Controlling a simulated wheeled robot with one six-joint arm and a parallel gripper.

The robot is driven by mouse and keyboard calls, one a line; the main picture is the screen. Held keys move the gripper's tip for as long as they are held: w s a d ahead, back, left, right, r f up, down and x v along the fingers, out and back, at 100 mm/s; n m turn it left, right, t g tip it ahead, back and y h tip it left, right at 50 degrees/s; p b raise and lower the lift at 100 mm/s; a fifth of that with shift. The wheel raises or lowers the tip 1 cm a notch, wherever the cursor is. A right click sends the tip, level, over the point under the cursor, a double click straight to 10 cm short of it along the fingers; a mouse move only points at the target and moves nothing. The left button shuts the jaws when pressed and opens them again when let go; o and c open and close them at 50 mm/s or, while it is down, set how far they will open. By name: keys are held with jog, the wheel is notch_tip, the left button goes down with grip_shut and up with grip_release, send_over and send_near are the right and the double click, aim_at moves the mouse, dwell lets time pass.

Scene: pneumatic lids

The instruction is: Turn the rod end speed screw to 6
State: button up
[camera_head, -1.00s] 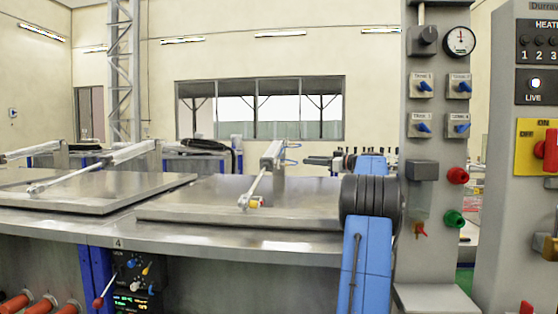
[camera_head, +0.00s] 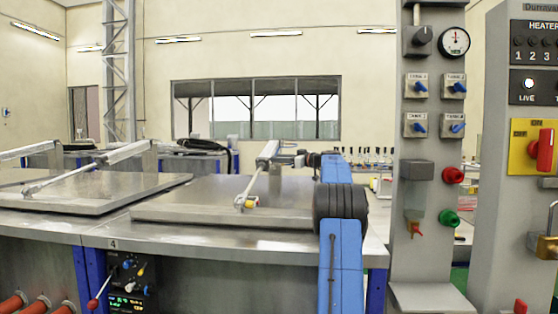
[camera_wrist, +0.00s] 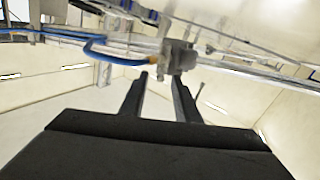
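The pneumatic cylinder (camera_head: 268,152) stands tilted over the right-hand steel lid, its rod (camera_head: 255,182) running down to a yellow-marked joint on the lid. In the wrist view a grey end block (camera_wrist: 180,57) of the cylinder lies just beyond my fingertips, with a blue hose and brass fitting (camera_wrist: 148,61) at its left. I cannot make out the speed screw or any number. My gripper (camera_wrist: 160,80) is open, its two dark fingers apart with nothing visible between them. In the head view my gripper (camera_head: 308,160) is small and dark, right of the cylinder.
The steel lid (camera_head: 190,211) lies flat below. A second lid (camera_head: 90,195) with its own cylinder lies to the left. A grey column with knobs and a gauge (camera_head: 454,41) stands to the right of my arm. A small control panel (camera_head: 127,285) is below the table's edge.

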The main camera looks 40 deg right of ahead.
jog(key=shift+w+a, duration=0.1)
jog(key=shift+w, duration=0.1)
grip_shut()
jog(key=shift+a+m+h, duration=0.1)
jog(key=shift+m+h, duration=0.2)
jog(key=shift+h, duration=0.1)
jog(key=shift+a+f+m+t+h, duration=0.1)
jog(key=shift+a+m+h, duration=0.15)
jog(key=shift+m+h, duration=1.15)
jog(key=shift+a+r+m+t+h, duration=0.1)
jog(key=shift+a+m+h, duration=0.15)
jog(key=shift+m+h, duration=1.2)
jog(key=shift+a+f+m+t+h, duration=0.2)
jog(key=shift+m+h, duration=0.45)
jog(key=shift+h, duration=1.5)
jog(key=shift+a+m+g+h, duration=0.1)
jog(key=shift+m+g+h, duration=0.3)
jog(key=shift+m+h, duration=0.15)
jog(key=shift+w+a+r+m+g+h, duration=0.1)
jog(key=shift+m+g+h, duration=0.3)
jog(key=shift+h, duration=0.35)
jog(key=shift+a+r+m+g+h, duration=0.1)
jog(key=shift+m+g+h, duration=0.1)
jog(key=shift+m+h, duration=0.4)
